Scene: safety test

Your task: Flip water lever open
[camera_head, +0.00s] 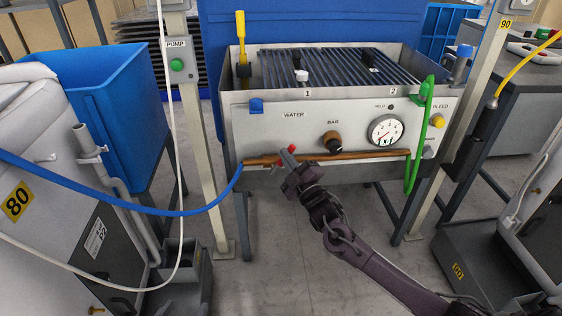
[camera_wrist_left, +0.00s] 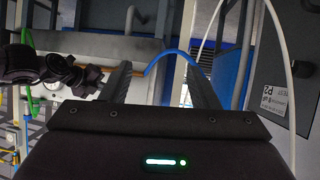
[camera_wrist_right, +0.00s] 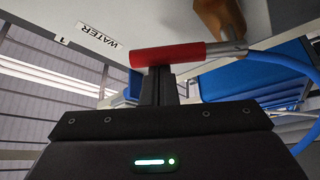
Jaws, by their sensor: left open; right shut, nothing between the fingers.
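The water lever (camera_head: 292,149) is a small red handle on the copper pipe under the WATER label. In the right wrist view the red handle (camera_wrist_right: 176,53) lies crosswise, with its metal stem (camera_wrist_right: 228,47) to the right. My right gripper (camera_head: 287,156) is shut and empty. Its fingertips (camera_wrist_right: 160,72) are right at the red handle, which covers their ends; I cannot tell whether they touch. My left gripper (camera_wrist_left: 163,74) is open and empty in its own wrist view, and does not show in the head view.
A blue hose (camera_head: 185,213) joins the pipe's left end. A white cable (camera_head: 181,160) hangs at left by the pump post. The floor below the panel is clear.

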